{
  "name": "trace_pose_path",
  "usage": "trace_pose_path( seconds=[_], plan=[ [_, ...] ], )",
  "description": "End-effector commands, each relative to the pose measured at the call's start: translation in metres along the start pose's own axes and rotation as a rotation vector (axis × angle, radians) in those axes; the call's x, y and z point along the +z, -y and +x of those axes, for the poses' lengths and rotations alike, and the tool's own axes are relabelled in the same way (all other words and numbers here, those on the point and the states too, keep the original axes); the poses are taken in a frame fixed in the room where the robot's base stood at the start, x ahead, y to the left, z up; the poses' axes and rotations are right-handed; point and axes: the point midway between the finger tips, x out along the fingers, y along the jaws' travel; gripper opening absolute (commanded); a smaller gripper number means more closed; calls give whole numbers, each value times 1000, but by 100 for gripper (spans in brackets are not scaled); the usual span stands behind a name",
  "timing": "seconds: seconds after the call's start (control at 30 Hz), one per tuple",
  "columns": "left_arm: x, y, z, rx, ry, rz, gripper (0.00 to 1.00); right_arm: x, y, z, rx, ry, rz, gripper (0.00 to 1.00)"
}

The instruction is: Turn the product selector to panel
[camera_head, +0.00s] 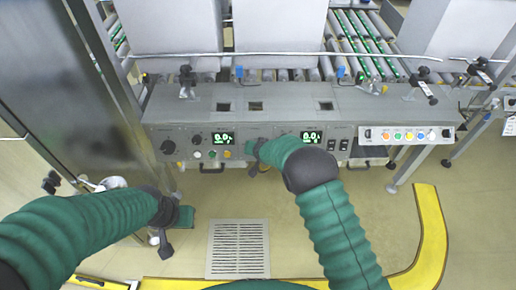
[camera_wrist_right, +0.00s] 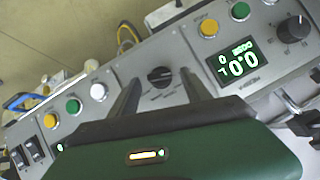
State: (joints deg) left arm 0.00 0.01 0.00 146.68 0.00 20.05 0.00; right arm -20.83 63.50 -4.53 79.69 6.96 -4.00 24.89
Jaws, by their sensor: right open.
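In the right wrist view a black rotary knob (camera_wrist_right: 160,77) sits on a grey panel section with small labels, too small to read. It appears to be the product selector. My right gripper (camera_wrist_right: 160,84) is open, with one finger on each side of the knob; I cannot tell whether they touch it. In the head view my right gripper (camera_head: 257,151) is at the panel front between two green displays and hides the knob. My left gripper (camera_head: 164,238) hangs low at the left, away from the panel; its jaw opening is unclear.
The control panel (camera_head: 190,115) also carries a left display (camera_head: 222,138), a right display (camera_head: 312,136), a large black knob (camera_head: 168,147) and coloured buttons. A button box (camera_head: 408,135) is at the right. A conveyor (camera_head: 370,40) with boxes lies behind. A yellow floor barrier (camera_head: 432,225) curves at the right.

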Motion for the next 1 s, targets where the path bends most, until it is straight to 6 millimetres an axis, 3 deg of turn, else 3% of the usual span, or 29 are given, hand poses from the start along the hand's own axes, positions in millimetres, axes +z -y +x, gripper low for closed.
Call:
trace_pose_path(
  seconds=[0.4,0.53,0.7,1.0],
  plan=[
    [-8,0,-34,0,0,0,0,-4,3,-115,-1,-2,0,56],
    [-9,0,-40,0,0,0,0,-3,2,-144,-1,-2,-1,56],
    [-10,0,-43,0,0,0,0,-2,2,-162,-1,-3,0,56],
    [-10,0,-42,0,0,0,0,-1,1,-164,0,-2,0,56]
  ],
)
